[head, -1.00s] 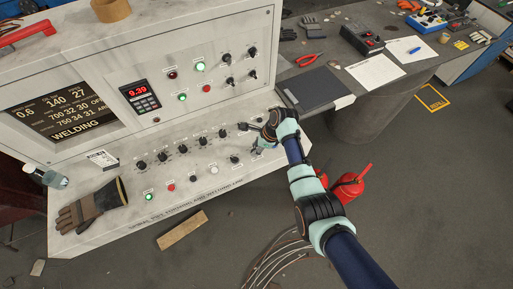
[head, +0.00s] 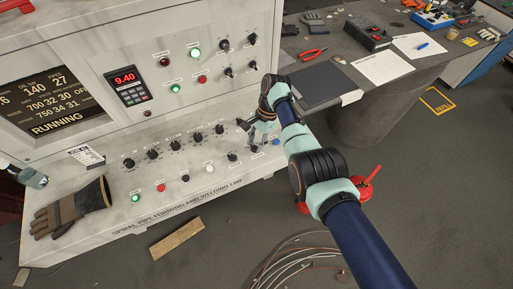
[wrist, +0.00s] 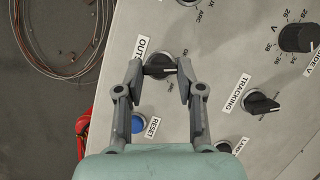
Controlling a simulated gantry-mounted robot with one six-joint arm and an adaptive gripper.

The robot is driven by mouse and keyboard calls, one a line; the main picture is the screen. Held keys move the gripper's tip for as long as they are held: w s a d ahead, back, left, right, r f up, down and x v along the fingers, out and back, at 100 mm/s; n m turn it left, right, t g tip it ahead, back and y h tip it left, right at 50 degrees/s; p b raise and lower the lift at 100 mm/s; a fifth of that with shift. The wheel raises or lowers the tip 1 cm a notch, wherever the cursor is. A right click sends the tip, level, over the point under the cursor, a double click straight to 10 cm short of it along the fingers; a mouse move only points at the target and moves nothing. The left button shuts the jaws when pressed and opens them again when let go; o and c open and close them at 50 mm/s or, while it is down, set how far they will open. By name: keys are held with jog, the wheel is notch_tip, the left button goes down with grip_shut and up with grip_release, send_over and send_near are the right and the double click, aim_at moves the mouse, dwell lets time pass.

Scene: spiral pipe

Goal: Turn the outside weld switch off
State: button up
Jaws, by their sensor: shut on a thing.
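The outside weld switch is a black rotary knob (wrist: 160,66) on the grey sloping panel, beside a white label of which "OUT" is readable in the wrist view. Its pointer bar lies roughly across the picture, toward the right finger. My gripper (wrist: 160,72) has one finger on each side of this knob and is shut on it. In the head view my gripper (head: 256,132) is at the right end of the console's lower panel, and the arm and fingers largely hide the knob there.
A blue reset button (wrist: 138,122) sits close by the left finger. The tracking knob (wrist: 262,102) is to the right. The console screen (head: 55,110) reads "RUNNING". A glove (head: 70,212) lies at the panel's left. Cables (head: 290,262) and a red object (head: 368,186) are on the floor.

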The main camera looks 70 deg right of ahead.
jog(key=n+b, duration=0.1)
jog(key=b, duration=0.1)
jog(key=n+g+b, duration=0.1)
jog(key=n+b, duration=0.1)
jog(key=b, duration=0.1)
jog(key=shift+w+f, duration=0.15)
jog(key=shift+f, duration=0.15)
jog(key=shift+r+n+g+b, duration=0.2)
jog(key=shift+n+g+b, duration=0.1)
jog(key=shift+n+b, duration=0.45)
jog(key=o, duration=1.1)
jog(key=shift+r, duration=0.1)
jog(key=shift+o, duration=0.2)
